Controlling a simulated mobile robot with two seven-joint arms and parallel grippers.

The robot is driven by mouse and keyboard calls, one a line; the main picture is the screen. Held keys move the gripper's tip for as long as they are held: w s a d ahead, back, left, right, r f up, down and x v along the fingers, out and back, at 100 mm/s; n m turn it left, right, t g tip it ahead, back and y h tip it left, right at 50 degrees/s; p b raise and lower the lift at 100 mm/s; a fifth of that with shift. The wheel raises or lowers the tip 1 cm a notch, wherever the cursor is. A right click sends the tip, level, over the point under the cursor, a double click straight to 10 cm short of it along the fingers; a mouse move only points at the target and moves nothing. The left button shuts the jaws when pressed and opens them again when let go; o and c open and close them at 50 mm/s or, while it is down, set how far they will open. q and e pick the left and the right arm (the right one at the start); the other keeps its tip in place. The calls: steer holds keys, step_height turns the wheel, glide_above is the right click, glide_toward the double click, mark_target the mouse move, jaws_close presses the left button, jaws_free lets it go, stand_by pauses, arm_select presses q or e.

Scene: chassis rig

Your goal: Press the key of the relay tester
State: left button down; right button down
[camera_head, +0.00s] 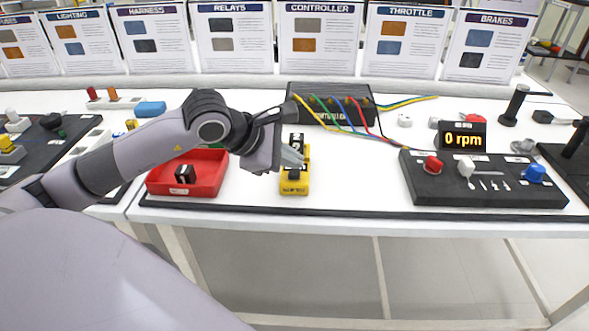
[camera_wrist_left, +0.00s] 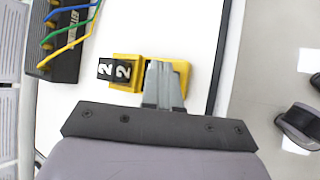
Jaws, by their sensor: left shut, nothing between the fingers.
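My left gripper (camera_head: 294,156) is shut and empty, over the middle of the tester. Its fingers (camera_wrist_left: 161,75) hide part of the tester's top in the wrist view. I cannot tell whether they touch it. My right gripper is not in view.
A red tray (camera_head: 160,184) holding a black block (camera_head: 184,174) stands left of the tester. Behind is a black controller box (camera_head: 333,92) with coloured wires. A black control panel (camera_head: 480,192) and a 0 rpm display (camera_head: 462,137) stand at right. The table between is clear.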

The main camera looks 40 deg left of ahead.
mark_target(291, 175)
arm_select(q)
steer(key=shift+r, duration=0.25)
steer(key=shift+r+p, duration=1.5)
steer(key=shift+r, duration=1)
